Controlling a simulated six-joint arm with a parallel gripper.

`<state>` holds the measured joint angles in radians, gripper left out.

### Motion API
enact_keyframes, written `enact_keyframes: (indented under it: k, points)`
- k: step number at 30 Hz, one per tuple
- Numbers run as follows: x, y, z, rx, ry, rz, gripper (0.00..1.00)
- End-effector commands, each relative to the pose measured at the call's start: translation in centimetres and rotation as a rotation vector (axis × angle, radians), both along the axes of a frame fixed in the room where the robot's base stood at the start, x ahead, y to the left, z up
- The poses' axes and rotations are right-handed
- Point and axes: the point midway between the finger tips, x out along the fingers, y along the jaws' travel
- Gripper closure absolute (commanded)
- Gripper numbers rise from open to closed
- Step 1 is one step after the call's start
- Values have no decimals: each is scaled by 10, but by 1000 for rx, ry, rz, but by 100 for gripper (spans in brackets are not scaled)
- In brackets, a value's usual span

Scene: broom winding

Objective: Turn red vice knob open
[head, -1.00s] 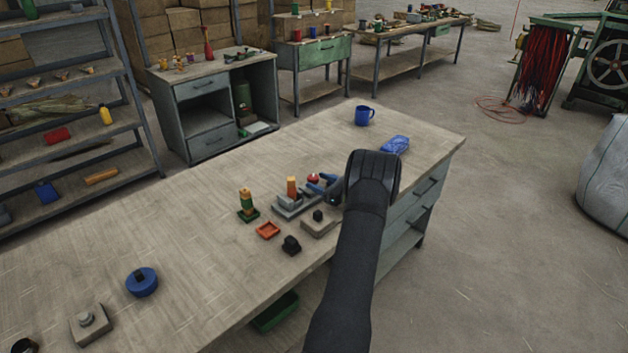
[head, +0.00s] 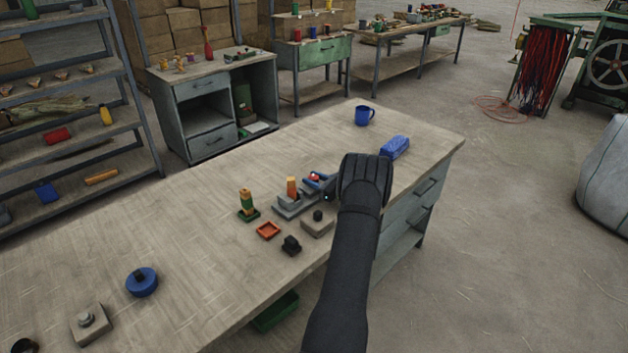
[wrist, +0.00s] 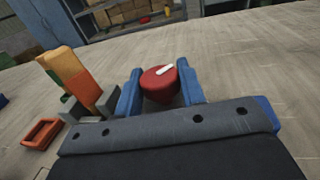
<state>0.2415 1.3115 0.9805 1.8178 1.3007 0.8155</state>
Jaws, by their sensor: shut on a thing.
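The red vice knob (wrist: 160,84) has a white mark on its top and sits between the two blue fingers of my gripper (wrist: 161,92) in the wrist view. My gripper is shut on the knob, one finger on each side. In the head view the knob (head: 315,176) is a small red spot between the blue fingers. The grey vice (head: 288,207) stands on the workbench, with an orange-yellow block (head: 292,187) upright in its jaws. Part of the vice is hidden behind my gripper in the wrist view.
A blue bundle (head: 395,147) and blue mug (head: 364,115) stand beyond my arm. The bench's middle left is clear.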

Motion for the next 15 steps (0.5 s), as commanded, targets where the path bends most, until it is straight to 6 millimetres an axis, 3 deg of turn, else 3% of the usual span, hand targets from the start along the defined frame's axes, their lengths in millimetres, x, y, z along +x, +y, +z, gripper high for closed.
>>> enact_keyframes:
  k: [15]
  points:
    - [0, -1, 0, -1, 1, 101, 86]
